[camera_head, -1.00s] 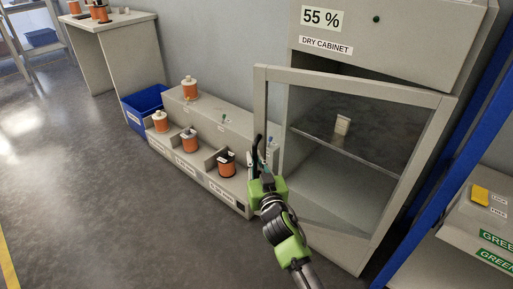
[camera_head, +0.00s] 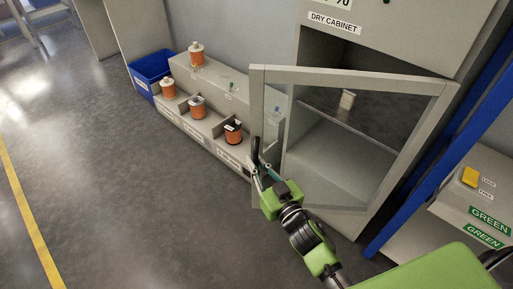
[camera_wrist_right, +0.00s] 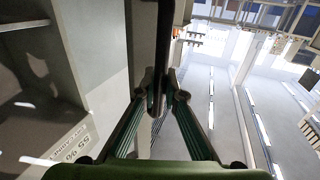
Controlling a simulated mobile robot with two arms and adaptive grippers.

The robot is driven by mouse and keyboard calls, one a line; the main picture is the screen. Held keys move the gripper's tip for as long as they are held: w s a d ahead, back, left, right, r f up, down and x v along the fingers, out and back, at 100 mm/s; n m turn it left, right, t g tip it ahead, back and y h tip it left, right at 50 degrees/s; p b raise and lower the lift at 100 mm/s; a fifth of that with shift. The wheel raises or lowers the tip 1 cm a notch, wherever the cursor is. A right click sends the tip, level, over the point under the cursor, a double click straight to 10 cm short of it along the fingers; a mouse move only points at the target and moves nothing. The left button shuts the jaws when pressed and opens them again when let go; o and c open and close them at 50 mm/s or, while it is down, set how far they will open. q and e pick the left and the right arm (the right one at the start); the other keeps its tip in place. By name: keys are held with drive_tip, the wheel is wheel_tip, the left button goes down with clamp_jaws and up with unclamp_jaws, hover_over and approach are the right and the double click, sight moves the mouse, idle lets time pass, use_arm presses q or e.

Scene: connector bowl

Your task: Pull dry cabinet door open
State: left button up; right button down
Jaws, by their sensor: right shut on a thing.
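The dry cabinet (camera_head: 380,32) stands at the right in the head view, with its label above the opening. Its glazed door (camera_head: 355,76) has a pale grey frame and stands partly open, its free edge on the left swung out from the cabinet. A dark upright handle (camera_head: 256,150) is on that free edge. My right gripper (camera_head: 257,172) is shut on the handle. In the right wrist view its fingers (camera_wrist_right: 160,92) close around a dark bar. A small pale item (camera_head: 347,100) shows through the glass on a shelf. My left gripper is not in view.
A low stepped rack (camera_head: 225,100) with orange spools stands left of the door, close to its free edge, beside a blue bin (camera_head: 150,68). A blue post (camera_head: 430,150) and a green-labelled unit (camera_head: 470,205) stand right. The floor (camera_head: 130,190) at left is clear.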

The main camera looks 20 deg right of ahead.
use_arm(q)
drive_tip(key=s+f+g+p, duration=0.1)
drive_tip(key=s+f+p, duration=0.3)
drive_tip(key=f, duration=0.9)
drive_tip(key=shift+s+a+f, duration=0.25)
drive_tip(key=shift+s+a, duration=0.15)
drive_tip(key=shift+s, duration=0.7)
use_arm(e)
drive_tip(key=s+a+n+y, duration=0.1)
drive_tip(key=s+a+y, duration=0.1)
drive_tip(key=s, duration=1.1)
drive_tip(key=shift+s+n+g+y, duration=0.3)
drive_tip(key=shift+n+y, duration=0.1)
drive_tip(key=c, duration=2.1)
unclamp_jaws()
drive_tip(key=shift+s, duration=0.1)
drive_tip(key=v, duration=1.1)
drive_tip(key=shift+s, duration=0.4)
drive_tip(key=shift+d, duration=0.1)
